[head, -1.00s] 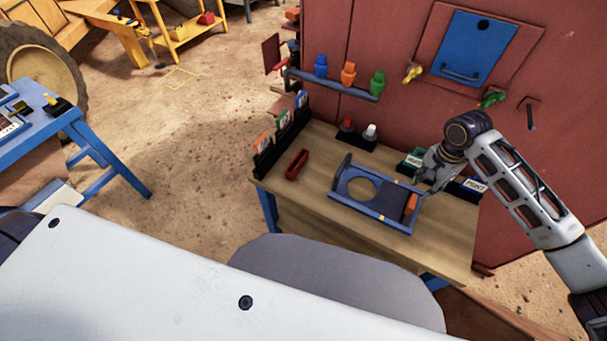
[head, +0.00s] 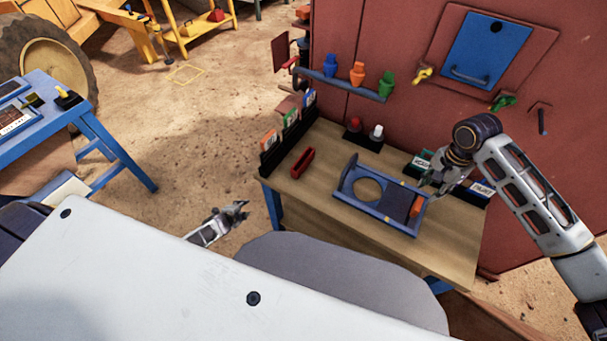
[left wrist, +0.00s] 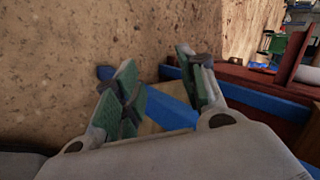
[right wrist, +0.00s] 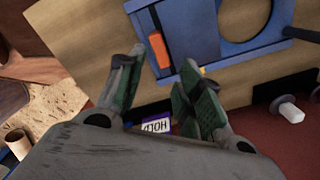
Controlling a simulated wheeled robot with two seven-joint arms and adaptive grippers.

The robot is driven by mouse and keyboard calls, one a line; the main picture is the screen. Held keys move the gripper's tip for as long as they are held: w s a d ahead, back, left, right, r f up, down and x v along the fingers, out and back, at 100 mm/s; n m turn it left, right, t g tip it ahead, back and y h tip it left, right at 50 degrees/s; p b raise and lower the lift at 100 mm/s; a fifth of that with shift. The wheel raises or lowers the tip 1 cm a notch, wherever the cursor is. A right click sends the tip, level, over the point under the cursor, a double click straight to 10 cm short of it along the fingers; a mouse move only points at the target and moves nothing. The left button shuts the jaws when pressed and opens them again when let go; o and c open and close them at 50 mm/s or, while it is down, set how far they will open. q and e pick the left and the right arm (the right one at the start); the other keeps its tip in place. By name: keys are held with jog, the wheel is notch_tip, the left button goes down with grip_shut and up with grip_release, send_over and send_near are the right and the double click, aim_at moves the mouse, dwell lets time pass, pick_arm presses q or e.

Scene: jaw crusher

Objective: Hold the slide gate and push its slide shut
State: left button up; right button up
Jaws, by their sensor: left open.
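The slide gate (head: 375,216) is a blue frame with a round opening, lying on the wooden bench. Its dark slide (head: 397,204) sits at the right end, beside the largely uncovered opening. An orange handle (head: 416,207) is on the slide's right; it also shows in the right wrist view (right wrist: 159,50). My right gripper (head: 431,183) is over the gate's back right corner. Its fingers (right wrist: 163,62) are spread, with the handle beyond their tips and nothing gripped. My left gripper (head: 240,208) is open and empty, left of the bench, apart from the gate.
Label cards in a black rack (head: 287,140) line the bench's left edge. The red machine wall (head: 330,40) rises behind the bench. The bench front (head: 440,245) is clear.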

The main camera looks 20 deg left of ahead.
pick_arm(q)
jog(key=w+r+m+t+h, duration=0.1)
jog(key=w+r+m+t, duration=0.1)
jog(key=w+r+m, duration=0.55)
jog(key=w+r+m+t+h, duration=0.25)
jog(key=w+r, duration=0.65)
jog(key=r, duration=0.6)
jog(key=w+d+r+m+t+h, duration=0.15)
jog(key=d+r, duration=0.25)
jog(key=r, duration=0.4)
jog(key=w+d+r+m+h, duration=0.1)
jog(key=w+d+r+m, duration=0.15)
jog(key=r, duration=0.55)
jog(key=w+d+r+m+t+h, duration=0.1)
jog(key=d+r+m+h, duration=0.1)
jog(key=d+r, duration=0.4)
jog(key=s+d+r+m+g+h, duration=0.2)
jog(key=s+d+r+m+h, duration=0.2)
jog(key=d+m, duration=0.3)
jog(key=s+d+f+m+g, duration=0.4)
jog(key=s+f+m, duration=0.2)
jog(key=f, duration=0.1)
jog(key=s+d+f+m+g+h, duration=0.1)
jog(key=s+d+f+m+g, duration=0.2)
jog(key=s+f+m+g, duration=0.2)
notch_tip(320, 180, down, 3)
jog(key=shift+s+d+f+m+h, duration=0.1)
jog(key=shift+s+d+m+h, duration=0.25)
jog(key=shift+s+m, duration=0.45)
